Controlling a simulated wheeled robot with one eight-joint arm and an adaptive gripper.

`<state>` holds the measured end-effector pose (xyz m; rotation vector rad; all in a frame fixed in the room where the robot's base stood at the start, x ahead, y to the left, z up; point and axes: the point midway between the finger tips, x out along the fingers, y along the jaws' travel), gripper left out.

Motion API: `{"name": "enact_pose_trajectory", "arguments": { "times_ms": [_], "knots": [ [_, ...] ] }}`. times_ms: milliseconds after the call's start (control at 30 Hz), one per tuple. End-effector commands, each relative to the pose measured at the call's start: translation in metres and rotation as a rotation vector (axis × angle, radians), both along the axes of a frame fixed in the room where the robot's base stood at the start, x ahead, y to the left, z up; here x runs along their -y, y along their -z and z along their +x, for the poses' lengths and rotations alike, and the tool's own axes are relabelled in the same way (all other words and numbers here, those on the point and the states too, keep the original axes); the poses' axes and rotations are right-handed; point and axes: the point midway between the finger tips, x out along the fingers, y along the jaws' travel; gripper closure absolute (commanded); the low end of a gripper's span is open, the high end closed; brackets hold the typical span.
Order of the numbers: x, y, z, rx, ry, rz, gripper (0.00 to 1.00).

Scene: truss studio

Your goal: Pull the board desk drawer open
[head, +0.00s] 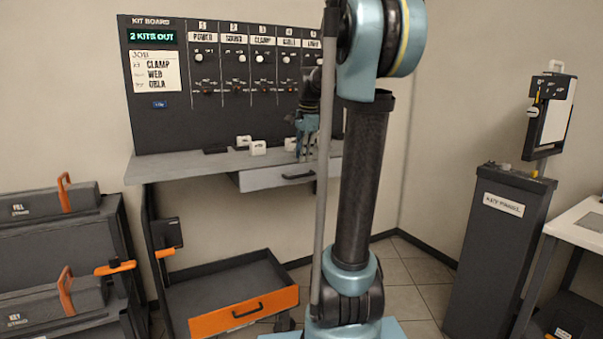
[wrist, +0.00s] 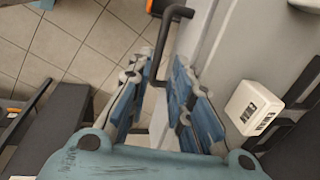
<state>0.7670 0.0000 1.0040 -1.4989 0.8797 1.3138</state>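The board desk (head: 185,168) stands against the wall under the kit board. Its pale drawer (head: 262,180) sits under the desk top at the right, with a dark bar handle (head: 297,177) on its front. I cannot tell whether the drawer stands slightly out. My gripper (head: 306,157) points down near the desk's front edge, close to the handle. In the wrist view my gripper (wrist: 161,70) has its two blue fingers spread apart. The dark handle (wrist: 168,38) reaches into the gap between them; contact is not clear. My arm hides part of the desk's right side.
Small white blocks (head: 258,148) lie on the desk; one (wrist: 254,107) is right of my fingers in the wrist view. Below, an orange-fronted lower drawer (head: 245,313) stands open. A dark cabinet (head: 60,235) is at left, a key panel post (head: 497,260) at right.

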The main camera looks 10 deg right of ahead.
Motion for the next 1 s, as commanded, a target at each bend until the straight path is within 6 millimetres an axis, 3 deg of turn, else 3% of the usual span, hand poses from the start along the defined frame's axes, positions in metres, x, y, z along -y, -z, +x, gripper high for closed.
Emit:
{"name": "enact_pose_trajectory", "arguments": {
  "times_ms": [200,400,867,967,1000],
  "knots": [
    [-0.002,0.037,0.007,0.000,-0.001,0.000,0.80],
    [-0.004,0.060,0.011,0.000,-0.001,0.000,0.80],
    [-0.004,0.071,0.012,0.000,0.000,0.000,0.80],
    [-0.004,0.071,0.012,0.000,0.000,0.000,0.98],
    [-0.004,0.071,0.012,0.000,0.000,0.000,1.00]
  ]
}}
